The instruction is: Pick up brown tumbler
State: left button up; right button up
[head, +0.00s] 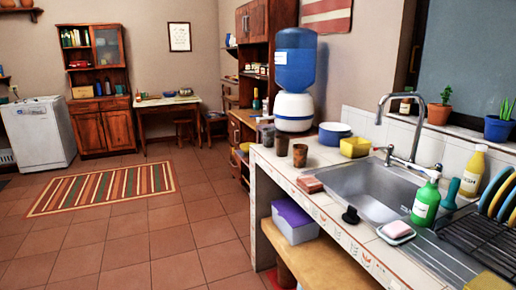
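Two brown tumblers stand upright near the far left end of the tiled counter (330,207) in the head view. One brown tumbler (281,146) is a little farther back, and the other brown tumbler (300,155) is just to its right and nearer. Both are left of the sink (372,188) and in front of the blue water dispenser (294,75). Neither of my grippers is in view.
A yellow container (355,147) and a blue bowl (334,133) sit right of the tumblers. A brown sponge-like block (310,184) lies in front of them. A green soap bottle (426,202) stands by the sink. Open tiled floor (165,235) lies left of the counter.

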aim_at(282, 141)
jog(key=u, duration=1.1)
jog(key=i, duration=2.65)
jog(key=z, duration=1.5)
jog(key=i, duration=0.35)
jog(key=z, duration=0.25)
